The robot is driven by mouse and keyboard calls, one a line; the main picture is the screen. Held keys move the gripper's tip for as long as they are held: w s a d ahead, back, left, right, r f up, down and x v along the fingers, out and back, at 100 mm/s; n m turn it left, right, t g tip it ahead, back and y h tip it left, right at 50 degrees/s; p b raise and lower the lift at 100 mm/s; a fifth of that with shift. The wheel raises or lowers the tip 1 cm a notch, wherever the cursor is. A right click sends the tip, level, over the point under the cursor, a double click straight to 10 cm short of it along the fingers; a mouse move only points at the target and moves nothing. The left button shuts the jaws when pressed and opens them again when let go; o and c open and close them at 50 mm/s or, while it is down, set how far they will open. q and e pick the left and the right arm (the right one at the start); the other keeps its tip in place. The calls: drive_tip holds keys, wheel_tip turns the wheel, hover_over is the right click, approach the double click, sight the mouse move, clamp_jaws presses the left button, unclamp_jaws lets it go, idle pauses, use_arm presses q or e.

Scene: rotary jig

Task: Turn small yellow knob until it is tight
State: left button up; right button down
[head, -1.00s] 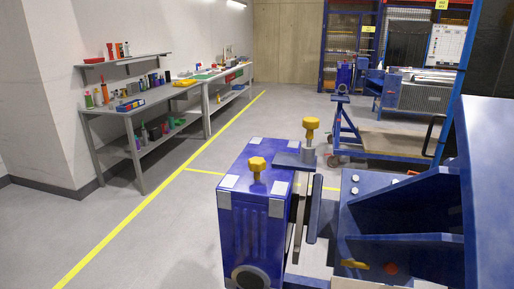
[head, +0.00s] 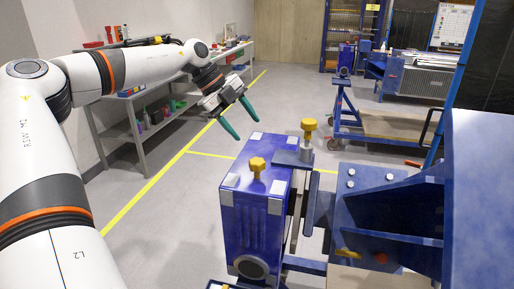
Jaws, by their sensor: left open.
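Two yellow knobs show on the blue jig. One knob (head: 257,165) stands on top of the blue box-shaped housing (head: 250,205). The other knob (head: 308,126) stands higher, on a grey post over a dark plate behind and to the right; it looks about the same size. My left gripper (head: 244,119) hangs in the air beyond and to the left of the housing, with its green-tipped fingers apart and empty. It touches neither knob. My right gripper is not in view.
A large blue bracket (head: 410,205) fills the right side beside the housing. A workbench (head: 165,100) with tools and bottles runs along the left wall. A blue cart (head: 385,138) stands at the back right. The floor left of the housing is clear.

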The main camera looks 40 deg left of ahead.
sight(257, 161)
use_arm(q)
drive_tip(key=s+d+r+m+g+y+p, duration=0.15)
drive_tip(key=s+d+r+g+y, duration=0.3)
drive_tip(key=d+r, duration=0.45)
drive_tip(key=shift+y, duration=0.25)
drive_tip(key=f+p, duration=0.1)
drive_tip(key=f, duration=0.5)
drive_tip(key=f+p, duration=0.2)
drive_tip(key=f, duration=0.5)
drive_tip(key=shift+w+d, duration=0.1)
drive_tip(key=shift+d, duration=0.1)
